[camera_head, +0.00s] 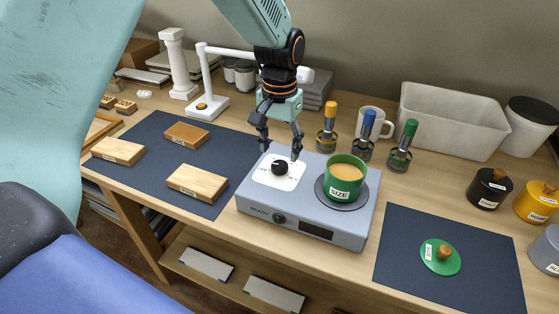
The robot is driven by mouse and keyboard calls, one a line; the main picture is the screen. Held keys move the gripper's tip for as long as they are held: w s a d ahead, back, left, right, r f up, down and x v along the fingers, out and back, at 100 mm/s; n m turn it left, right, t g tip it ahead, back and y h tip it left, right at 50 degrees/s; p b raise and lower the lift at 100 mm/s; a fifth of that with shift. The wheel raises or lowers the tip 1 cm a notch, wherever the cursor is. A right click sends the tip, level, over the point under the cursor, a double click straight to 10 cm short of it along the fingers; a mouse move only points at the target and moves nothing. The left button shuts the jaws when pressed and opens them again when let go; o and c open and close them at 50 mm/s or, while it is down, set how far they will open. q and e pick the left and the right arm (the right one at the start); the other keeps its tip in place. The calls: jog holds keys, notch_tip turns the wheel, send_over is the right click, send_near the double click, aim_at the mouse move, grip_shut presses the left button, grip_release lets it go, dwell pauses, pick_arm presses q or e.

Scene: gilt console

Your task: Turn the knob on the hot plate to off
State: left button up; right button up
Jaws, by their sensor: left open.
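The hot plate (308,222) is a grey-blue box in the middle of the table. Its black knob (279,168) sits on a white square panel on the left of its top; the dial marks are too small to read. A green cup (345,180) marked SIZE, holding a tan liquid, stands on the dark round plate at the right. My left gripper (280,150) comes down from above with its fingers apart, pointing down just above and behind the knob. It holds nothing. I cannot tell whether a fingertip touches the panel. My right gripper is not in view.
Bottles with yellow, blue (363,135) and green (401,147) tops and a white mug (374,121) stand behind the hot plate. A white lamp (206,106) is behind left. Wooden blocks (197,183) lie on the left dark mat. A green lid (440,258) lies on the right mat.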

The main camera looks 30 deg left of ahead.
aim_at(280, 164)
pick_arm(q)
jog(key=shift+f, duration=2.15)
jog(key=shift+c, duration=0.3)
jog(key=c, duration=1.1)
jog(key=shift+r+n+p, duration=0.15)
jog(key=shift+n+p, duration=0.15)
jog(key=shift+p, duration=0.45)
jog(key=o, duration=1.2)
jog(key=shift+c, duration=0.2)
